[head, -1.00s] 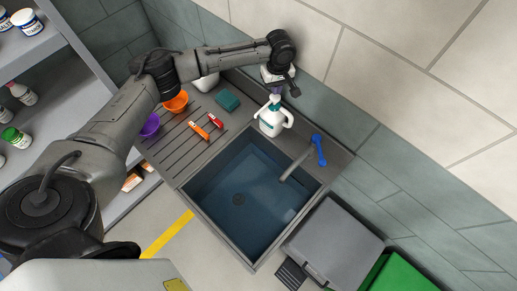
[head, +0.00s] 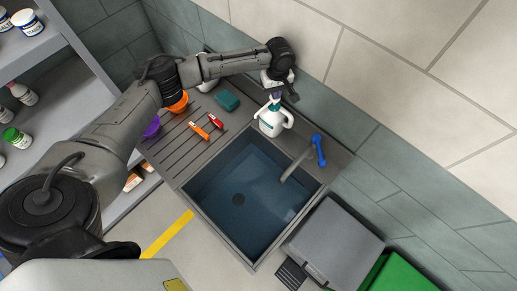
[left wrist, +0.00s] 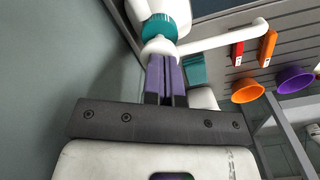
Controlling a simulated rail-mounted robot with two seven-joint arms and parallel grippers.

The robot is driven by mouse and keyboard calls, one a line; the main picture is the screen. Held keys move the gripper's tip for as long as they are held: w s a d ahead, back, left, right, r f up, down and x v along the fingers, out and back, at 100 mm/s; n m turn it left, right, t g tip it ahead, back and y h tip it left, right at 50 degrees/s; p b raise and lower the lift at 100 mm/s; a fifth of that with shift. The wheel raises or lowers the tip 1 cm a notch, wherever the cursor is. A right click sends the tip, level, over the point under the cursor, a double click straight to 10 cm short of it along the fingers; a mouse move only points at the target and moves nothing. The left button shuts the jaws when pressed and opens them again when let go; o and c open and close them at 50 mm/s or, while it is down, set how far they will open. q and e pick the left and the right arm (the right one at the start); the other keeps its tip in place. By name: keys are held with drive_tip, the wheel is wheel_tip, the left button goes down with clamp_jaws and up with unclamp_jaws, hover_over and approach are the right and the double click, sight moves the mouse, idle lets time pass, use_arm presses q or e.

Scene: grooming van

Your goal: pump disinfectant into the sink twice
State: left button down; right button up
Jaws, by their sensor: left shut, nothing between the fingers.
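The disinfectant bottle (head: 271,123) is a white pump bottle with a teal collar, upright on the back ledge of the sink (head: 222,182). In the left wrist view its teal collar (left wrist: 158,28) and white pump head (left wrist: 160,46) show, with a white spout (left wrist: 225,40) reaching right. My left gripper (head: 276,94) is above the bottle, its purple fingers shut and empty. In the left wrist view the fingertips (left wrist: 164,60) are at the pump head; I cannot tell whether they press on it. My right gripper is out of view.
A blue-handled tap (head: 318,150) stands right of the bottle. On the drainboard are a teal sponge (head: 227,100), a red item (head: 216,121), an orange item (head: 199,131), and orange (head: 178,103) and purple (head: 152,127) bowls. The tiled wall is close behind.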

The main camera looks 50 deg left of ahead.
use_arm(q)
drive_tip(key=shift+f, duration=0.95)
wheel_tip(320, 180, up, 3)
drive_tip(key=p, duration=0.4)
drive_tip(key=shift+r, duration=0.15)
wheel_tip(320, 180, up, 4)
drive_tip(key=p, duration=0.5)
idle(0.7)
